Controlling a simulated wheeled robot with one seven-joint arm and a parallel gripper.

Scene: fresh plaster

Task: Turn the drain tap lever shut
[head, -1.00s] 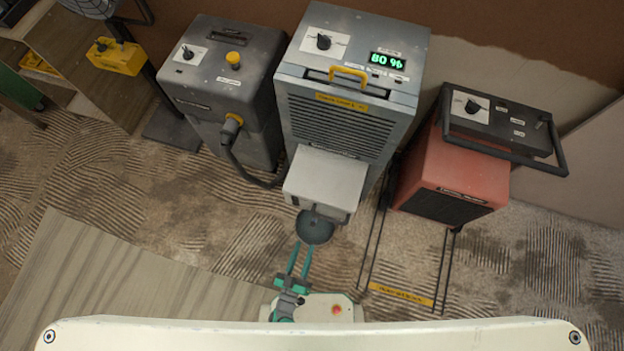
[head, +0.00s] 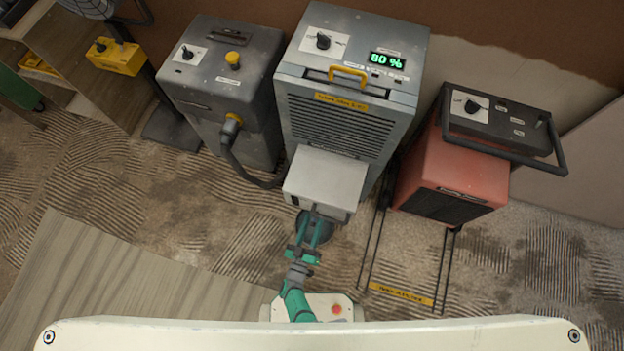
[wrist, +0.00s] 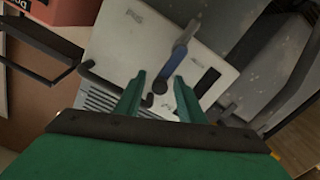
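The drain tap lever (wrist: 182,45) shows in the wrist view as a blue bar with a grey upper end, on the pale face of a box (wrist: 135,35). It slants from upper right down to between my fingertips. My gripper (wrist: 160,78) is open, one finger on each side of the lever's lower end; I cannot tell whether either finger touches it. In the head view my gripper (head: 317,226) is low at the front of the grey box (head: 325,180) on the middle machine (head: 340,120). The lever is hidden there.
A dark round basin (head: 303,222) is under the box, partly covered by my gripper. A dark grey machine with a hose (head: 228,145) stands left, a red heater with a black frame (head: 450,170) right. A dark bent rod (wrist: 95,75) shows left of my fingers.

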